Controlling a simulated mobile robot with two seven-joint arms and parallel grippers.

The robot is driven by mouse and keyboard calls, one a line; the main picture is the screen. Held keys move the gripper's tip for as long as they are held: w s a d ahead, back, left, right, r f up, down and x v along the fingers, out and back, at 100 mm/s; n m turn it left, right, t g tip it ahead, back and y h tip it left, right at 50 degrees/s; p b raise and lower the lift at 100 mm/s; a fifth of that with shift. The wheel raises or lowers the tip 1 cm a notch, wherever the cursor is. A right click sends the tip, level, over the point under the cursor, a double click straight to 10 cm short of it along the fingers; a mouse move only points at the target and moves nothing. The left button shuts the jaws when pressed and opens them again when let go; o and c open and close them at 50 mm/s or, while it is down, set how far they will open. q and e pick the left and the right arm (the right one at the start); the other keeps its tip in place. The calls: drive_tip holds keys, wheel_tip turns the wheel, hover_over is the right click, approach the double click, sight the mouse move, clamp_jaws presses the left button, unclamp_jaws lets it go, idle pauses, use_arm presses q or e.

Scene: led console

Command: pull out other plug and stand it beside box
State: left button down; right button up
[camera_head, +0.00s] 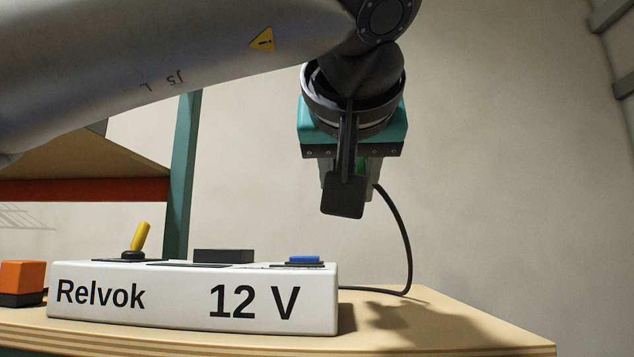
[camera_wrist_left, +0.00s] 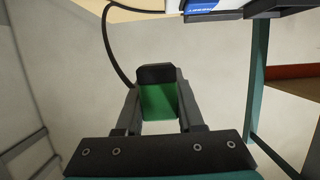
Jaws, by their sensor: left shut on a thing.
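The white box (camera_head: 190,313), marked "Relvok" and "12 V", sits on the wooden table top. My left gripper (camera_wrist_left: 155,108) is shut on a green plug (camera_wrist_left: 158,101) with a black end, held between both fingers. In the head view the gripper (camera_head: 350,185) hangs above the table, to the right of the box and higher than it. The green plug (camera_head: 362,166) is mostly hidden there behind a black part of my wrist. A black cable (camera_head: 407,245) runs from the plug down to the box's right side. My right gripper is not in view.
An orange block with a black base (camera_head: 22,276) stands left of the box. The box top carries a yellow lever (camera_head: 140,236), a black block (camera_head: 223,256) and a blue button (camera_head: 304,260). The table top (camera_head: 470,325) right of the box is free except for the cable.

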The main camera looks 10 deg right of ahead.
use_arm(q)
drive_tip(key=p, duration=0.2)
hover_over(412, 318)
drive_tip(key=shift+f, duration=0.25)
idle(0.4)
idle(0.4)
drive_tip(key=shift+f, duration=0.1)
idle(0.4)
drive_tip(key=shift+f+b, duration=3.35)
drive_tip(key=shift+f, duration=1.15)
drive_tip(key=shift+f+b, duration=0.45)
drive_tip(key=shift+f, duration=0.15)
drive_tip(key=shift+c, duration=2.2)
unclamp_jaws()
